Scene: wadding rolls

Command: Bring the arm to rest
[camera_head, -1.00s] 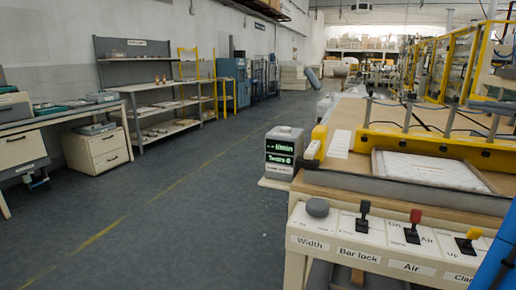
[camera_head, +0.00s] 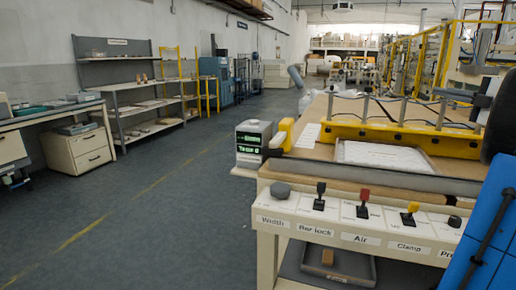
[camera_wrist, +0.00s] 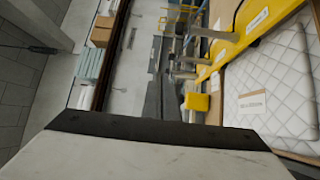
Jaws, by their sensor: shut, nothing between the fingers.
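My gripper shows in the wrist view (camera_wrist: 160,128) as a broad pale body with a dark front edge across the bottom. It is shut, with nothing seen held in it. In the head view my blue arm stands at the right edge, with a dark rounded part above it. The gripper itself cannot be made out there. The wrist view looks sideways over the machine, and no surface touches the gripper's visible edge.
The machine's control panel (camera_head: 345,222) has a knob and several levers. Behind it are a yellow clamp bar (camera_head: 400,138) and a quilted white pad (camera_head: 385,157). A small display box (camera_head: 253,145) stands left of the machine. Shelves (camera_head: 135,95) line the left wall; the floor between (camera_head: 150,200) is clear.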

